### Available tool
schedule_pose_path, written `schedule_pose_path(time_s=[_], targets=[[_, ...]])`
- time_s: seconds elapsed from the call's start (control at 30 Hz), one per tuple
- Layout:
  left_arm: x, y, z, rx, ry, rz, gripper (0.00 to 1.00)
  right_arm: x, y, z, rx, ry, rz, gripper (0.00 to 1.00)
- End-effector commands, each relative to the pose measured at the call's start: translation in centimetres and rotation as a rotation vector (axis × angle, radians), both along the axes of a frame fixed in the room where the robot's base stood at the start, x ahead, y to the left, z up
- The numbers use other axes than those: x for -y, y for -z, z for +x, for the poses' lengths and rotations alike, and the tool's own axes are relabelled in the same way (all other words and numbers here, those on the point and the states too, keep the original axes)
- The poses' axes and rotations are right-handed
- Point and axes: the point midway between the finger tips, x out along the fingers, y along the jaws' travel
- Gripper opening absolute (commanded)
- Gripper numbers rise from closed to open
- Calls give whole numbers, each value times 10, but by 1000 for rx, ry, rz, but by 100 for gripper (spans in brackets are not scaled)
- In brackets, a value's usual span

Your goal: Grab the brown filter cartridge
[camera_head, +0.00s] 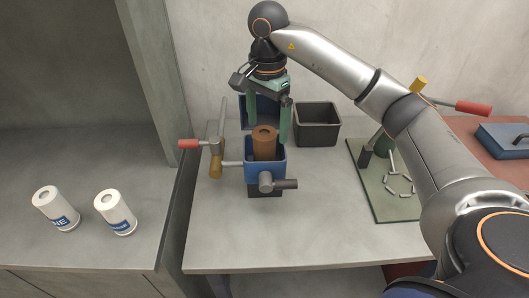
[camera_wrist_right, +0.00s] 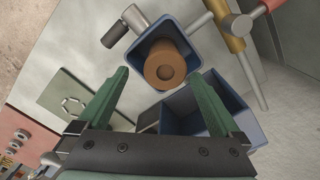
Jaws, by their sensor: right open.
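The brown filter cartridge (camera_head: 264,144) stands upright in a blue square holder (camera_head: 265,176) in the head view, its top above the rim. In the right wrist view the cartridge (camera_wrist_right: 166,65) shows from above with a hole in its top, inside the blue holder (camera_wrist_right: 195,30). My right gripper (camera_head: 268,130) points down above and just behind the cartridge, with its green fingers apart. In the wrist view its fingers (camera_wrist_right: 160,100) are open and empty, and the cartridge lies beyond their tips. My left gripper is not in view.
A dark bin (camera_head: 318,125) and a blue bin (camera_head: 246,108) stand behind the holder. A red-handled lever (camera_head: 190,144) is at its left and a grey knob (camera_head: 285,184) in front. Two white canisters (camera_head: 56,208) (camera_head: 115,212) stand on the left counter.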

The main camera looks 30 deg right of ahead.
Motion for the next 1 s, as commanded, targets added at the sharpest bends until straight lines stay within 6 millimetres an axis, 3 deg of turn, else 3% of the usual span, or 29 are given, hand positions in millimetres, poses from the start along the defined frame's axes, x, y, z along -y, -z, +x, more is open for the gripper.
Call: schedule_pose_path(time_s=[0.33,0.6,0.87,1.0], targets=[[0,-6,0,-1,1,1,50,-2,32,2,-2,0,1,100],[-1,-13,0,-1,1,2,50,-4,70,6,-1,0,1,100],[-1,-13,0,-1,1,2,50,-4,74,6,1,0,1,100],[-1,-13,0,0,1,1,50,-4,74,6,1,0,1,88]])
